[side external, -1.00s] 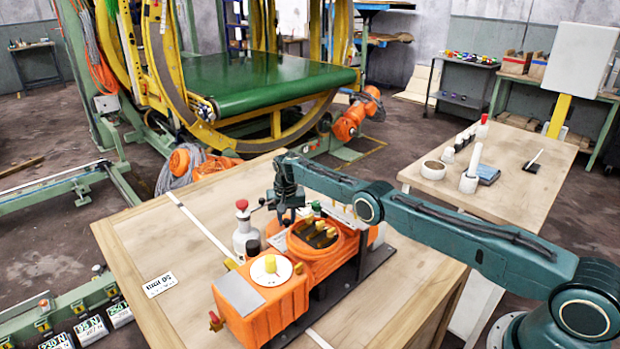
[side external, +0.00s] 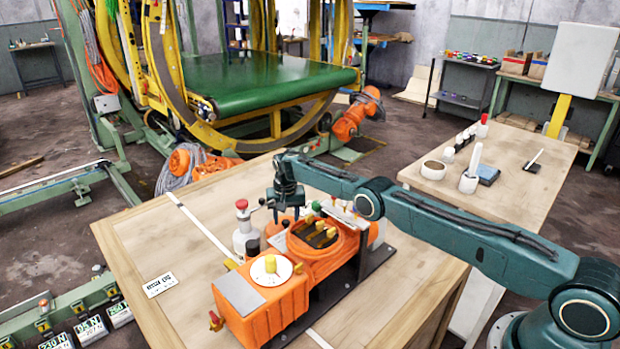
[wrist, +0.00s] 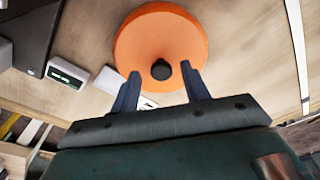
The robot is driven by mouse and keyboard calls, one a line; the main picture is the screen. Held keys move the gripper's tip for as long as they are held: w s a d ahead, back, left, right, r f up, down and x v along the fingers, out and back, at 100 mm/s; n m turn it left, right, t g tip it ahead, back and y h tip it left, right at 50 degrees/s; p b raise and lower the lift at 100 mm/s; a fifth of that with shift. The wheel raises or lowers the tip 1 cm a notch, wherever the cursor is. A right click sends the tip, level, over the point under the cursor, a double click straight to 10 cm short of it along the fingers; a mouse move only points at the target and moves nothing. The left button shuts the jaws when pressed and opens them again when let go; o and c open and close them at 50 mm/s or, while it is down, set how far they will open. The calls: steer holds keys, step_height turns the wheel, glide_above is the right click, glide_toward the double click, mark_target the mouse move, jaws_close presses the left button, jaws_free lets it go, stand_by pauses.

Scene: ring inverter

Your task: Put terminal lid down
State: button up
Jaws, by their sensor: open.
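The terminal lid (wrist: 140,45) is a round orange disc with a small black knob (wrist: 161,70) at its centre. In the wrist view it appears to lie on the wooden table, in front of my gripper (wrist: 158,80). My jaws are open, with the knob between the lines of the two fingertips and no visible contact. In the side view my gripper (side external: 289,208) points down behind the orange motor housing (side external: 262,300). The housing's open terminal box (side external: 317,234) shows dark inner parts and yellow pieces. The lid is mostly hidden in the side view.
A white bottle with a red top (side external: 243,230) stands close left of my gripper. Small testers (wrist: 68,73) lie near the lid. The table's left part (side external: 150,235) is largely clear. A second table (side external: 510,185) stands at the right.

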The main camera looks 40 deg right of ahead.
step_height(320, 180, up, 11)
steer(key=s, duration=0.1)
steer(key=shift+a+r, duration=0.2)
steer(key=shift+a, duration=0.2)
stand_by(0.3)
stand_by(0.5)
steer(key=s+r+n+t, duration=0.1)
steer(key=s+r, duration=0.3)
steer(key=r, duration=0.5)
steer(key=s+r+n, duration=0.1)
steer(key=s+r, duration=0.3)
steer(key=r, duration=0.5)
steer(key=s+a+r+n+t, duration=0.1)
steer(key=s+a+r, duration=0.1)
steer(key=s+r, duration=0.95)
steer(key=s+a+n+t, duration=0.1)
steer(key=s+n, duration=0.1)
steer(key=s, duration=1.5)
steer(key=s+f+n, duration=0.1)
steer(key=s+f, duration=0.1)
steer(key=s, duration=0.5)
steer(key=s+a+f+t, duration=0.1)
steer(key=s+f, duration=0.2)
steer(key=s, duration=0.4)
steer(key=shift+s+f+n+y, duration=0.2)
steer(key=shift+f+n+y, duration=0.1)
steer(key=shift+n+y, duration=0.1)
